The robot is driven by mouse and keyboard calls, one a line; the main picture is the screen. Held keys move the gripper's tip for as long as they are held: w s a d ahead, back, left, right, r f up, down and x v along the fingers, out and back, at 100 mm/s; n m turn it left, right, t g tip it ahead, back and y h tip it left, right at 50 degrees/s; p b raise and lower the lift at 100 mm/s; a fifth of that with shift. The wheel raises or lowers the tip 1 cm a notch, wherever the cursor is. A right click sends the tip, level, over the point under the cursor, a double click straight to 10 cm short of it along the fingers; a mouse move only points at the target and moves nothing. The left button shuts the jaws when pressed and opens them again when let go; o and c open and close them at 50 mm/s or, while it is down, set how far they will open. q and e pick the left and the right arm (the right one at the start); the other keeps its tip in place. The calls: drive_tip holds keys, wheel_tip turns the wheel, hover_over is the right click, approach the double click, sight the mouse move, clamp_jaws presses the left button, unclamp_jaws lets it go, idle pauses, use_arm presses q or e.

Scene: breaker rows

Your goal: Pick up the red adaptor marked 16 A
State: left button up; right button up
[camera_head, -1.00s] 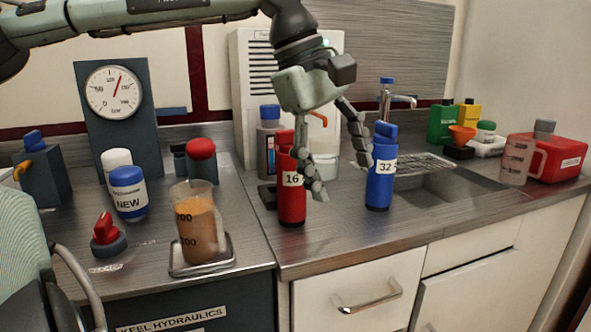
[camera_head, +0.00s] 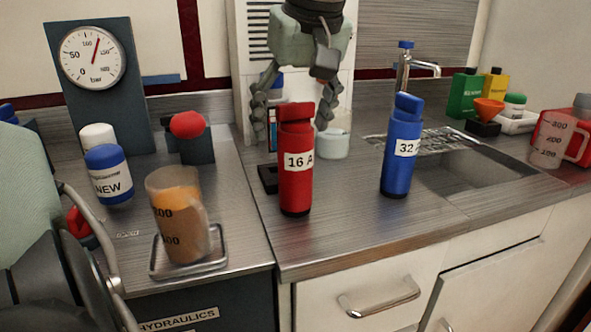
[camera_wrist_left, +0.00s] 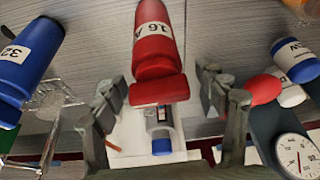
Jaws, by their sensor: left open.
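The red adaptor (camera_head: 297,180) marked 16 A stands upright near the front edge of the counter. It also shows in the left wrist view (camera_wrist_left: 154,40), upside down, with its cap towards my gripper. My left gripper (camera_head: 293,116) is open above and behind the adaptor's cap. In the left wrist view its fingers (camera_wrist_left: 168,92) are spread on both sides of the cap, with a gap on each side. The red cap hides part of the gap between the fingers in the head view. My right gripper is not in view.
A blue adaptor (camera_head: 400,165) marked 32 stands to the right, before the sink (camera_head: 470,175). A jug (camera_head: 178,215) of brown liquid on a tray is at left. A bottle (camera_wrist_left: 160,128) and a pale cup (camera_head: 333,145) stand behind the red adaptor.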

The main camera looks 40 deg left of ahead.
use_arm(q)
drive_tip(key=shift+w+a+f, duration=0.1)
drive_tip(key=shift+a+f, duration=0.15)
drive_tip(key=shift+f, duration=0.4)
clamp_jaws()
